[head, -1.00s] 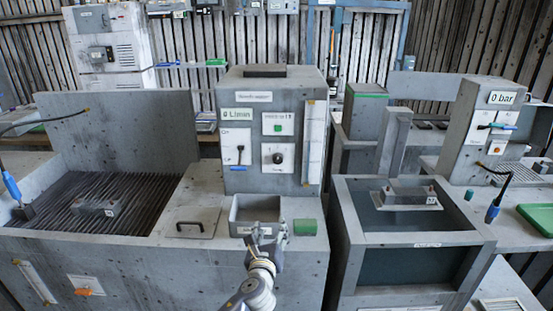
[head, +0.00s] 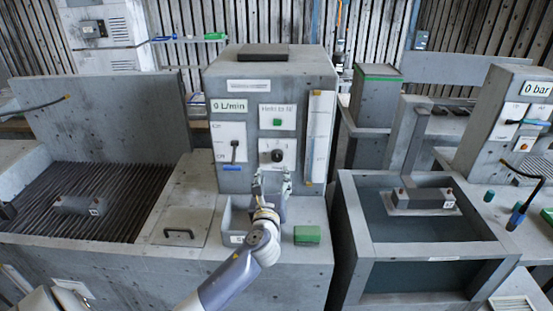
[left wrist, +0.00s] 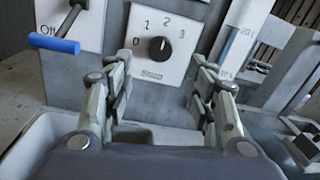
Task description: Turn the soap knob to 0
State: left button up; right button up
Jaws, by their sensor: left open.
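The soap knob (head: 277,156) is a round black knob on a white plate, low on the front of the grey control box. In the left wrist view the knob (left wrist: 158,47) is in full sight, with 0, 1, 2 and 3 printed around it; I cannot tell surely which number its small mark points to. My left gripper (head: 272,181) is open and empty, just below and in front of the knob. In the left wrist view its two fingers (left wrist: 163,70) stand either side of and nearer than the knob, not touching it. My right gripper is not in view.
A lever switch with a blue handle (left wrist: 54,44) is left of the knob. A clear level tube (head: 318,135) is on the right. Below are an open grey bin (head: 228,222) and a green block (head: 307,234). A basin with a dark grate (head: 120,195) lies left.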

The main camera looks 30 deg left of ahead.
aim_at(277, 158)
pick_arm(q)
jog(key=x, duration=0.7)
jog(key=shift+w+a+p, duration=0.15)
jog(key=shift+w+p, duration=0.15)
jog(key=shift+w+a+r, duration=0.15)
jog(key=shift+w, duration=0.25)
jog(key=shift+c, duration=0.2)
jog(key=c, duration=0.9)
jog(key=shift+c, duration=0.6)
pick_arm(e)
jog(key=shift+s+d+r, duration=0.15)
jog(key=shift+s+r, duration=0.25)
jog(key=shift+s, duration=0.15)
